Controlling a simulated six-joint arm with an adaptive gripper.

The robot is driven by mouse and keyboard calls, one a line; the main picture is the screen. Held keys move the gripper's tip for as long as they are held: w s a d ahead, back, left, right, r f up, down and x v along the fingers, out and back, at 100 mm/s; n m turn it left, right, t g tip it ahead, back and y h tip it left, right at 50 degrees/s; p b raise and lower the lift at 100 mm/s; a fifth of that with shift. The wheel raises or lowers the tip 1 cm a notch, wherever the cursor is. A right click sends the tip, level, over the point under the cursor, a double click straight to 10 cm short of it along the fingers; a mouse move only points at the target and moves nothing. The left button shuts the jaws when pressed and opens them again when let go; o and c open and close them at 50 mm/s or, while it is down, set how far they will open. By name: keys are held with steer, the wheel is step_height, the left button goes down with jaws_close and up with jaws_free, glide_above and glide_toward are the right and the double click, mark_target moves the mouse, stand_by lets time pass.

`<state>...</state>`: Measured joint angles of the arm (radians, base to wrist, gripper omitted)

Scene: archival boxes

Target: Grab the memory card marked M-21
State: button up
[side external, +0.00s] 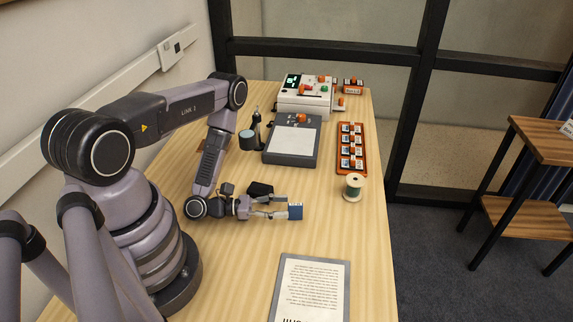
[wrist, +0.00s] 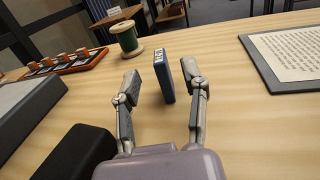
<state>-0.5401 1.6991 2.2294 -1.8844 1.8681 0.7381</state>
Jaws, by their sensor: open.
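A thin blue card (wrist: 164,80) stands upright on its edge in the wrist view, with a white label on its top edge too small to read for certain. It also shows in the side view (side external: 295,212) at the end of my fingers. My gripper (wrist: 160,84) is open, with one finger on each side of the card. A gap shows between the card and each finger, wider on the left. An orange rack (side external: 365,154) holds several cards with white labels; their marks cannot be read.
A thread spool (side external: 353,188) stands beyond the card, near the rack. A grey pad (side external: 291,143) and a white device with buttons (side external: 305,101) are at the back. A framed text sheet (side external: 311,285) lies at the front. The wood around the card is clear.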

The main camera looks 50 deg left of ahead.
mark_target(295, 204)
steer(key=shift+x, duration=1.9)
steer(key=shift+c, duration=0.2)
steer(key=shift+s, duration=0.1)
jaws_close()
